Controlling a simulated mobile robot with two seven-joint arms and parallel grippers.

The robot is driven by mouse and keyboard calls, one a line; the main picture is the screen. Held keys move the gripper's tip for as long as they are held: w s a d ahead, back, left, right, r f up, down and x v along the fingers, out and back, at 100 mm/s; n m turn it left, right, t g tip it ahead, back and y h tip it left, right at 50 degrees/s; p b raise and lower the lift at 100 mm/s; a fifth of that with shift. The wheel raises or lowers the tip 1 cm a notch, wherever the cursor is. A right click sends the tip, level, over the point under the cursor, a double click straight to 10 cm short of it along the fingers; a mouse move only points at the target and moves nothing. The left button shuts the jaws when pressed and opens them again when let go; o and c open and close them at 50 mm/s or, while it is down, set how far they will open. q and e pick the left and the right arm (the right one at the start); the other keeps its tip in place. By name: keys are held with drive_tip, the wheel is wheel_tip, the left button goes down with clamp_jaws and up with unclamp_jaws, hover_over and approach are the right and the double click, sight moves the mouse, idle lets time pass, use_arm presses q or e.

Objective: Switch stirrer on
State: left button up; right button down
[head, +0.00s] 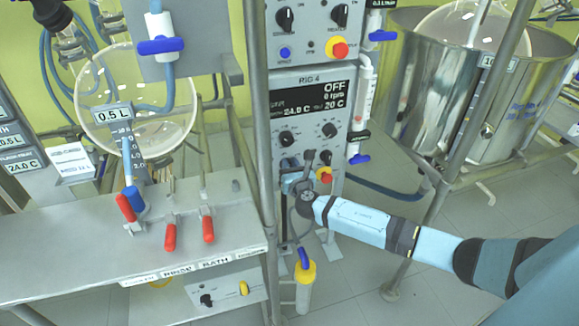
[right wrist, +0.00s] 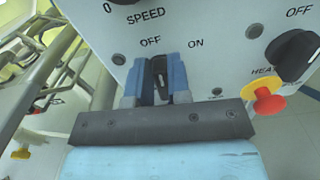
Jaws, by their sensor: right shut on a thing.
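The stirrer switch (right wrist: 159,82) is a small black knob between the printed words OFF and ON, below the SPEED label. My right gripper (right wrist: 161,84) has its two blue fingers closed around the knob, one on each side. Which word the knob points to is hard to tell. In the head view my right gripper (head: 298,182) is at the lower front of the RIG 4 control panel (head: 282,129), and it hides the switch there. The panel's display (head: 311,98) reads OFF, 0 rpm, 24.0 C and 20 C. My left gripper is not in view.
A red knob on a yellow collar (right wrist: 268,99) sits to the right of my gripper, below a large black knob (right wrist: 292,54). A metal post (head: 262,130) stands left of the panel. A bench with red-handled valves (head: 169,235) is at the left, steel vessels (head: 432,90) at the right.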

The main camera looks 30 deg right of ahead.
use_arm(q)
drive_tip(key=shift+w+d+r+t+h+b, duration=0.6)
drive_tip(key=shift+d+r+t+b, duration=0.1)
drive_tip(key=shift+b, duration=2.05)
use_arm(e)
drive_tip(key=shift+s+d+f+m, duration=0.1)
drive_tip(key=shift+d+f+m, duration=0.15)
drive_tip(key=shift+m, duration=1.6)
drive_tip(key=shift+s+d+f+m, duration=0.15)
drive_tip(key=shift+d+m, duration=0.2)
drive_tip(key=shift+m, duration=1.55)
drive_tip(key=shift+d+f+m, duration=0.2)
drive_tip(key=shift+d+m, duration=0.1)
drive_tip(key=shift+m, duration=1.55)
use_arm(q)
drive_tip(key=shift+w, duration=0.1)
use_arm(e)
drive_tip(key=c, duration=1.1)
unclamp_jaws()
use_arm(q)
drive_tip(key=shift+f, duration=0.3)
use_arm(e)
drive_tip(key=shift+o, duration=0.2)
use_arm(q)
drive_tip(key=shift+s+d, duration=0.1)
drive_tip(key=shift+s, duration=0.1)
